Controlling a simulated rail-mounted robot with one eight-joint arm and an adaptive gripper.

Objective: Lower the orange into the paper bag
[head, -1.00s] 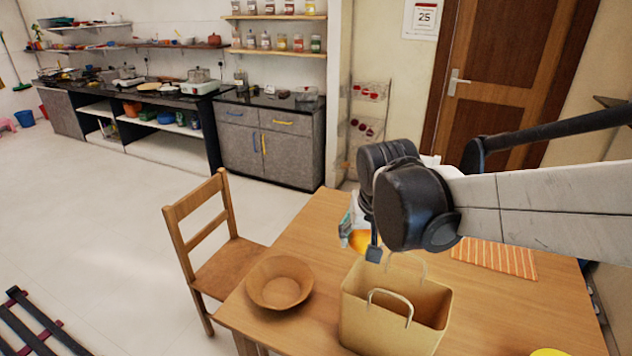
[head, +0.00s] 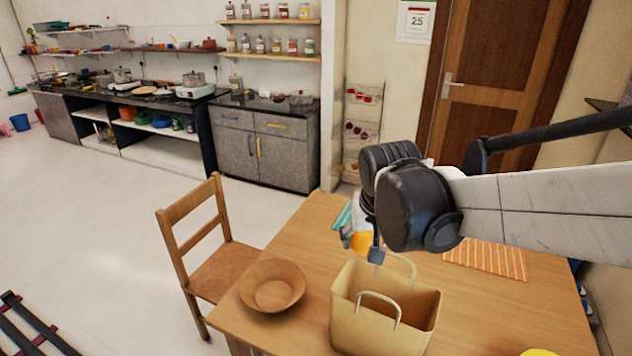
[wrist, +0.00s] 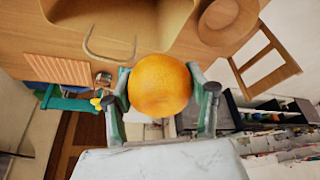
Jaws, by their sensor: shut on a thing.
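The orange (wrist: 160,86) is between the two fingers of my gripper (wrist: 161,92) in the wrist view, and the gripper is shut on it. In the head view, part of the orange (head: 361,242) shows beside a fingertip of my gripper (head: 362,246), under the dark wrist. The tan paper bag (head: 385,325) stands upright and open on the table, with two loop handles. The gripper and orange are above and behind the bag's far left rim in the head view. In the wrist view the bag (wrist: 115,40) is at the top, with one handle near the orange.
A brown bowl (head: 272,286) sits on the wooden table (head: 465,315) left of the bag. An orange striped cloth (head: 487,260) lies behind it to the right. A yellow item (head: 540,352) shows at the front edge. A wooden chair (head: 215,240) stands at the table's left side.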

